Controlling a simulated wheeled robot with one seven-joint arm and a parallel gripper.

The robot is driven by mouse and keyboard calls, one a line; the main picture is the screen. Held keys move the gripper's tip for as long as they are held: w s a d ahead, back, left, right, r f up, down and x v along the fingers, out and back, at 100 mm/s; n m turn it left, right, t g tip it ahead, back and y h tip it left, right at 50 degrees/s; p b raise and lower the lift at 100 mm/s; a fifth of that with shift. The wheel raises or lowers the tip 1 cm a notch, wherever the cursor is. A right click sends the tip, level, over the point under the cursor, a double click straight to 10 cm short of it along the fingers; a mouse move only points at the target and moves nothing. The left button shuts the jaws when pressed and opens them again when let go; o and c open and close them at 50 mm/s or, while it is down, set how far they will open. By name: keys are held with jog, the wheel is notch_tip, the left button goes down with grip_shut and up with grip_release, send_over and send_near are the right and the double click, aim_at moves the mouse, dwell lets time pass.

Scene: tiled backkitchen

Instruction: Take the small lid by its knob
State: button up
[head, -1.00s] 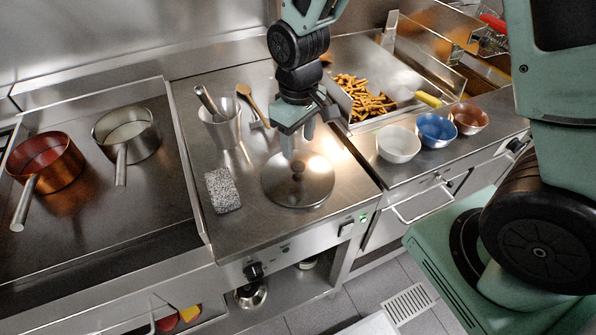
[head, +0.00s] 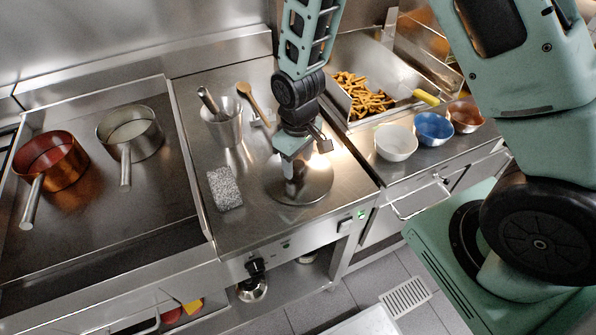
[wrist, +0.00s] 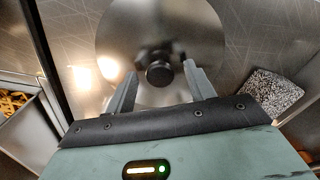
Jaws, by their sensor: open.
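The small lid (head: 312,189) is a round, shiny steel disc lying flat on the steel worktop. In the wrist view the lid (wrist: 205,32) fills the upper middle, with its dark round knob (wrist: 159,74) near the centre. My gripper (wrist: 156,92) is open, its two fingers on either side of the knob and apart from it in that view. In the head view my gripper (head: 294,170) points down over the lid and hides the knob. I cannot tell exactly how far down the fingertips reach beside the knob.
A speckled sponge (head: 224,188) lies left of the lid. A metal container (head: 224,128) with utensils stands behind it. White (head: 396,143), blue (head: 433,129) and copper (head: 466,116) bowls stand to the right. A copper pot (head: 62,172) and a steel pot (head: 140,140) are on the left.

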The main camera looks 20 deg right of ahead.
grip_shut()
jog(key=shift+r, duration=0.1)
